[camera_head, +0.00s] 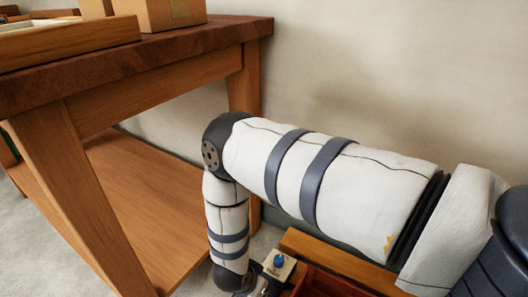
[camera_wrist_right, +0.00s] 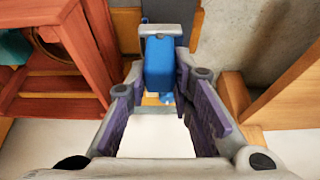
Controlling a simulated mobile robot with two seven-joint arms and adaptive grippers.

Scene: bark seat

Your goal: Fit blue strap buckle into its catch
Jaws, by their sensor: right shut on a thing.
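In the right wrist view, a blue block-like piece (camera_wrist_right: 159,62), which looks like the blue strap buckle, sits between the fingertips of my right gripper (camera_wrist_right: 158,80). The gripper is shut on it. A grey bracket-like part (camera_wrist_right: 160,30) lies at the piece's far end; I cannot tell if this is the catch or whether the two are joined. In the head view my right arm hangs down beside the table, and its gripper is mostly cut off at the bottom edge. My left gripper is not in view.
A wooden table (camera_head: 150,52) with a lower shelf (camera_head: 140,205) stands at left, bearing a cardboard box (camera_head: 165,12) and a tray (camera_head: 60,45). A small pale block with a blue knob (camera_head: 279,262) sits beside a red box (camera_head: 322,284). Red wooden framing (camera_wrist_right: 60,85) stands left in the wrist view.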

